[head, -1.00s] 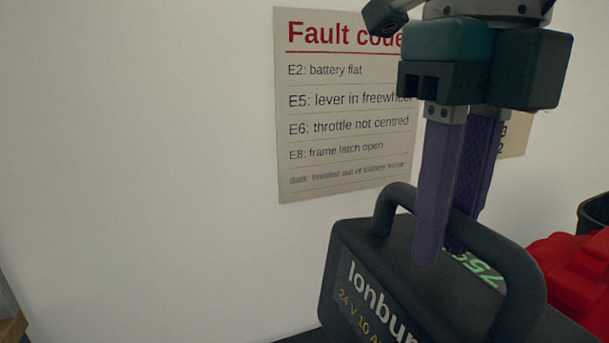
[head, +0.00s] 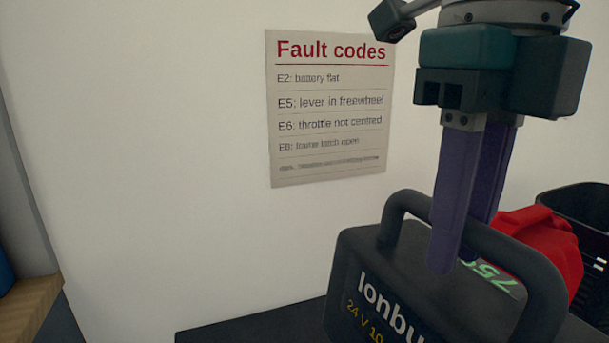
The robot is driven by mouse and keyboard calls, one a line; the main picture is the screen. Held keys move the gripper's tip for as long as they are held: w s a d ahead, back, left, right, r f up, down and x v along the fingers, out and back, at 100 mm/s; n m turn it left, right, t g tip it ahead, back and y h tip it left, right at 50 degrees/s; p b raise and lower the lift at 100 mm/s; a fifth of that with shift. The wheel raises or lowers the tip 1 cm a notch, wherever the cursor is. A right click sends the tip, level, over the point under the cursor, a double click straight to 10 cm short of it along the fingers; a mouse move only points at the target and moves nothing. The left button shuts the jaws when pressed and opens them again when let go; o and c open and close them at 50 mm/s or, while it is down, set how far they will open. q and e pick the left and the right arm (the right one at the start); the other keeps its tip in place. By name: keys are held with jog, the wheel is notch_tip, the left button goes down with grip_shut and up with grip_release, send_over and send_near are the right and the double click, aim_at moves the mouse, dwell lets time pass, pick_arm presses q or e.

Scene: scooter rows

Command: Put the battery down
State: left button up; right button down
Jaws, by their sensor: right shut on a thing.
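The battery (head: 385,262) is a dark grey block with a loop handle, white and yellow lettering on its front and a green number on top. It is at the lower right of the head view, cut off by the bottom edge. My right gripper (head: 458,262) comes down from above, its purple fingers shut on the battery's handle. The underside of the battery is out of view, so I cannot tell whether it touches anything. My left gripper is not in view.
A dark flat surface (head: 250,328) shows at the bottom, left of the battery. A red object (head: 545,245) and a black basket (head: 590,205) are behind it at the right. A fault codes sign (head: 330,110) hangs on the white wall. A wooden edge (head: 30,305) is at far left.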

jog(key=shift+w+r+n, duration=0.1)
jog(key=shift+r+n, duration=0.2)
jog(key=shift+r, duration=0.25)
jog(key=s+d+r+n+p, duration=0.2)
jog(key=r+n+p, duration=0.8)
jog(key=r+p, duration=1)
jog(key=s+d+r+n+p, duration=0.2)
jog(key=r+n+p, duration=0.8)
jog(key=r+p, duration=1)
jog(key=s+d+r+n+p, duration=0.2)
jog(key=r+n+p, duration=0.8)
jog(key=r+p, duration=1)
jog(key=shift+s+d+r, duration=0.2)
jog(key=shift+s+r, duration=0.15)
jog(key=shift+s, duration=0.75)
jog(key=shift+f, duration=0.15)
